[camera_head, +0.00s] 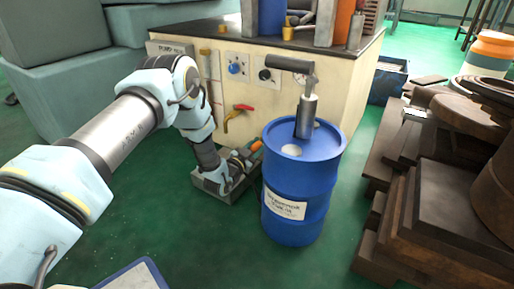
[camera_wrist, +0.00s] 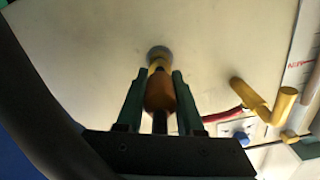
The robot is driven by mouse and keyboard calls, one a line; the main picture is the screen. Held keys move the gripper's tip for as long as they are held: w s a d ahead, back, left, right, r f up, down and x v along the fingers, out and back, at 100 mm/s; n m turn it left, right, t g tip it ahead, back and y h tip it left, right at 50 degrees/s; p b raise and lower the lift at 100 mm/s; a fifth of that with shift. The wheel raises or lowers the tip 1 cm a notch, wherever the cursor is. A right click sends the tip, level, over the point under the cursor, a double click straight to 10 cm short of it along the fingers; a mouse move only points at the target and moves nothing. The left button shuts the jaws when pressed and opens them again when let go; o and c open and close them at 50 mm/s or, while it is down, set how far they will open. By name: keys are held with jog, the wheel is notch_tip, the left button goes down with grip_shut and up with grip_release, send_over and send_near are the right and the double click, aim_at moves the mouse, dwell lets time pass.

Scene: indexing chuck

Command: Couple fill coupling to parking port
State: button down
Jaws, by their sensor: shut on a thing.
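The orange fill coupling (camera_wrist: 160,92) is between the two green fingers of my gripper (camera_wrist: 158,85) in the wrist view. My gripper is shut on it. A dark hose or stem (camera_wrist: 160,122) runs back from the coupling toward the gripper body. Ahead of the coupling, a yellow fitting with a grey round end (camera_wrist: 158,57), perhaps the parking port, is at the cream cabinet wall. Coupling and fitting line up and look close to touching; I cannot tell whether they are joined. In the head view, my gripper (camera_head: 244,159) is low beside the cabinet, with the orange coupling (camera_head: 256,146) at its tip.
A blue drum (camera_head: 282,210) with a hand pump (camera_head: 307,110) stands right of my gripper. Brown stacked blocks (camera_head: 405,225) stand at right. Green floor is open in front.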

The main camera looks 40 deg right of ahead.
jog(key=shift+b+x, duration=0.4)
jog(key=shift+x, duration=0.4)
jog(key=shift+c, duration=2.3)
grip_release()
jog(key=shift+d, duration=0.1)
jog(key=p+v, duration=0.5)
jog(key=v, duration=0.6)
jog(key=shift+w, duration=0.1)
